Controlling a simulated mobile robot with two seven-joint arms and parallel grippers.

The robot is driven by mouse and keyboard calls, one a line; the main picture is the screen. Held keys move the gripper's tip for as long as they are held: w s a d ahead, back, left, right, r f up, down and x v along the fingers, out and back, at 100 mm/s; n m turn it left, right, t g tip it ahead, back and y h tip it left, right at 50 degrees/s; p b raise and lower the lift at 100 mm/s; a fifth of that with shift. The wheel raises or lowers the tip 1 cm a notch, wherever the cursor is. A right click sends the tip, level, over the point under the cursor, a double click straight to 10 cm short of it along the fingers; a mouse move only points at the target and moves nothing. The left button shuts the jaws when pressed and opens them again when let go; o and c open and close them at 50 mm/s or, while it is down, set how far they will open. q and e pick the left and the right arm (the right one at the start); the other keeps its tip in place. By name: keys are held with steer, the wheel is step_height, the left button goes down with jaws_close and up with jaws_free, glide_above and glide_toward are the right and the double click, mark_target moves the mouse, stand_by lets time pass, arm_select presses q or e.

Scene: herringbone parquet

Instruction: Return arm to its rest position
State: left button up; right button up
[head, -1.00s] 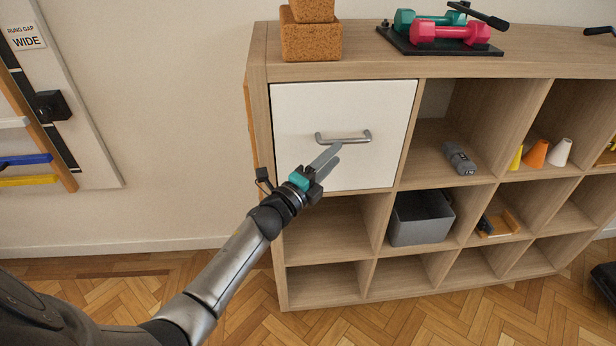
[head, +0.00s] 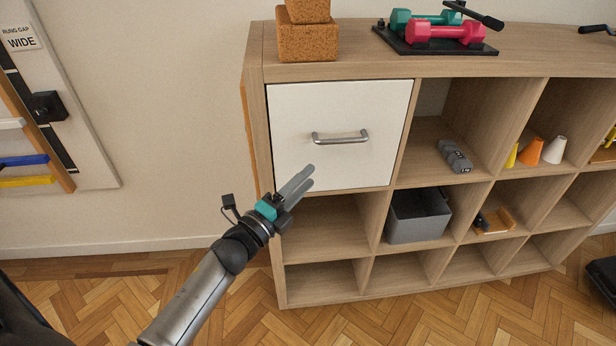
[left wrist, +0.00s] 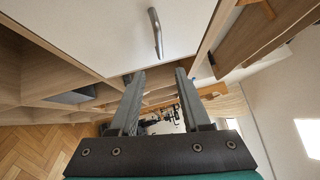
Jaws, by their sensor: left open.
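My left gripper (head: 304,178) is in front of the lower left part of the white drawer front (head: 300,115), below and left of its metal handle (head: 340,137). It is open and empty, and its fingers stand apart in the left wrist view (left wrist: 158,78). The handle also shows in the left wrist view (left wrist: 156,33), beyond the fingers and clear of them. The drawer front looks closed, flush with the wooden shelf unit (head: 258,150). My right gripper is not in view.
The shelf holds a grey bin (head: 418,218), a grey dumbbell (head: 455,156) and several cones (head: 530,151). Cork blocks (head: 308,42) and dumbbells on a black tray (head: 440,45) sit on top.

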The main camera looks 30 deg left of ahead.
arm_select(q)
steer(key=s+f+n+g+y, duration=0.2)
steer(key=s+f+n+g, duration=0.3)
steer(key=f, duration=1)
steer(key=s+f+n+g+y, duration=0.25)
steer(key=s+f+n, duration=0.45)
steer(key=f, duration=0.8)
steer(key=s+d+f+n+g, duration=0.2)
steer(key=s+f, duration=0.3)
steer(key=s, duration=0.5)
steer(key=s+d+f+n+g, duration=0.2)
steer(key=s+f+g, duration=0.3)
steer(key=s, duration=0.6)
steer(key=s+d+f+n+g, duration=0.2)
steer(key=s+f, duration=0.4)
steer(key=s, duration=0.5)
steer(key=shift+d+f+n+g+h, duration=0.2)
steer(key=shift+n+g+h, duration=0.15)
steer(key=shift+n+g, duration=0.5)
